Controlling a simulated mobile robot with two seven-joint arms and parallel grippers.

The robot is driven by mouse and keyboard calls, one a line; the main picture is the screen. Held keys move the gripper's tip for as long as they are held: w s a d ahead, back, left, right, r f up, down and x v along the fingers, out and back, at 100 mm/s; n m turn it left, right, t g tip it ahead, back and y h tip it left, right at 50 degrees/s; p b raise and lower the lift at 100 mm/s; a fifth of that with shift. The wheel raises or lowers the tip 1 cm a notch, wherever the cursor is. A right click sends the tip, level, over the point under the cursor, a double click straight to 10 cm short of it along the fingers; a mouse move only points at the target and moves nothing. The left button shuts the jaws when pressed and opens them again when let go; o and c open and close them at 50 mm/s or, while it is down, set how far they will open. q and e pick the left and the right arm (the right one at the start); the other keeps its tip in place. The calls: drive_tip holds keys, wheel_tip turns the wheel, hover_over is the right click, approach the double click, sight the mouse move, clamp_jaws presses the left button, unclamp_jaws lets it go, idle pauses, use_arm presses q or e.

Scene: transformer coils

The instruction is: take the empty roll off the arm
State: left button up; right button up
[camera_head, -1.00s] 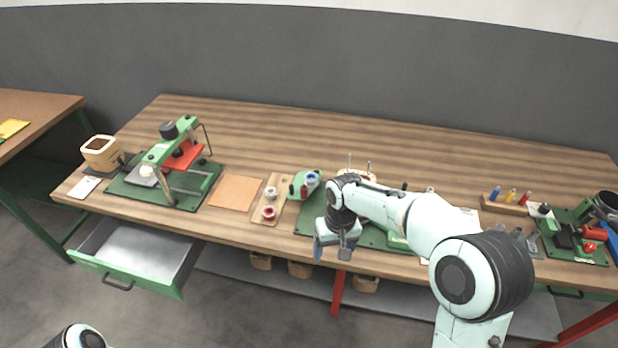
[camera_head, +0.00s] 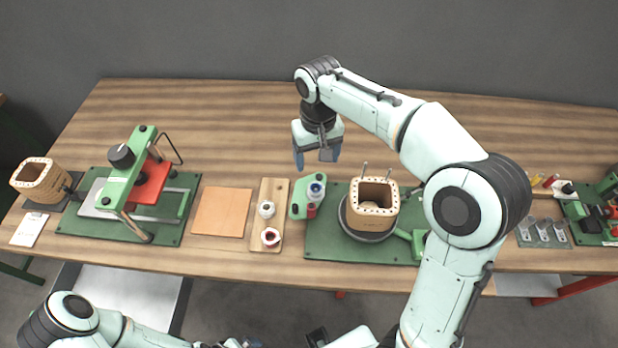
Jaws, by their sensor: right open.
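A small roll (camera_head: 316,188), whitish with a blue centre, sits on the green arm (camera_head: 298,198) of a winding stand, with something red just below it. Whether wire is left on it is too small to tell. My right gripper (camera_head: 315,156) is open and empty, pointing down over the table behind the roll and apart from it. My left arm comes in at the bottom left; its gripper (camera_head: 243,343) is mostly cut off by the bottom edge, and its jaws cannot be read.
A wooden board (camera_head: 270,190) left of the stand holds a white spool (camera_head: 266,209) and a red spool (camera_head: 271,237). A wooden coil former (camera_head: 373,194) with upright pins stands right of the roll. A green press (camera_head: 128,172) is further left. The table's back is clear.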

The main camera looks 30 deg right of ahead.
hover_over(316, 191)
wheel_tip(316, 191, down, 6)
drive_tip(key=shift+d+f+b, duration=0.1)
drive_tip(key=shift+f+b, duration=0.1)
drive_tip(key=shift+b, duration=0.25)
drive_tip(key=shift+f, duration=2.95)
drive_tip(key=c, duration=1.1)
